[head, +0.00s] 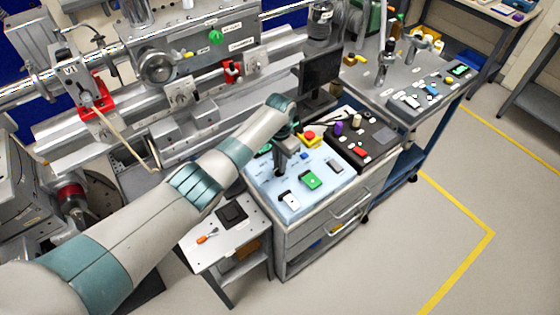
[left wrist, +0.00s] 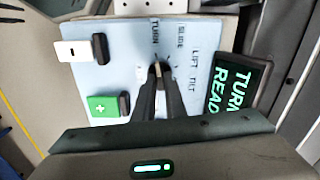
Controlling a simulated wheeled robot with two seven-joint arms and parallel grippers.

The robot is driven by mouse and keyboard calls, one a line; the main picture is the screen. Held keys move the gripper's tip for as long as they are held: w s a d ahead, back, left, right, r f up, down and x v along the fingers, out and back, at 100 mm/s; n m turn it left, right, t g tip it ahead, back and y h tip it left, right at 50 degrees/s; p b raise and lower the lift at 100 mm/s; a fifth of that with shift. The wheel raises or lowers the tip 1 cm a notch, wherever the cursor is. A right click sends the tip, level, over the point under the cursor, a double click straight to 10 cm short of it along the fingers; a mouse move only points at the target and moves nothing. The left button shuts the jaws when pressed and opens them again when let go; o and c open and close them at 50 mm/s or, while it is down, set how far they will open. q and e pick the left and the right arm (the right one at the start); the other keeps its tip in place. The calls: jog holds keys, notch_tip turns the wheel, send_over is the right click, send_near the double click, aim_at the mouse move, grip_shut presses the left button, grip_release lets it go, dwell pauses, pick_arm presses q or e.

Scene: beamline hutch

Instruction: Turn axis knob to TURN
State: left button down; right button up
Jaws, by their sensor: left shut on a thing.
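The light blue control panel (head: 268,192) lies on a grey drawer cabinet in the head view. My left gripper (head: 281,170) points down onto it. In the left wrist view the two dark fingers of my left gripper (left wrist: 159,72) are shut on the axis knob (left wrist: 161,64), which they mostly hide. The labels TURN (left wrist: 155,33), SLIDE (left wrist: 181,36), LIFT (left wrist: 195,59) and TILT (left wrist: 193,83) surround the knob. A small dark display (left wrist: 234,88) shows green text, TURN and READ, partly cut off. The knob's pointer cannot be made out clearly. My right gripper is not in view.
A white minus button (left wrist: 73,50) and a green plus button (left wrist: 103,107) sit beside the knob. A red stop button (head: 309,137) is at the panel's back. A black panel (head: 374,137) and a monitor (head: 320,70) stand nearby. Floor at right is clear.

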pick_arm(q)
jog(key=shift+w+r+n, duration=0.1)
jog(key=shift+r+n, duration=0.05)
jog(key=shift+n, duration=0.15)
jog(key=c, duration=1.8)
grip_release()
notch_tip(320, 180, up, 17)
jog(key=b, duration=0.3)
jog(key=shift+r+b, duration=0.15)
jog(key=shift+b, duration=0.15)
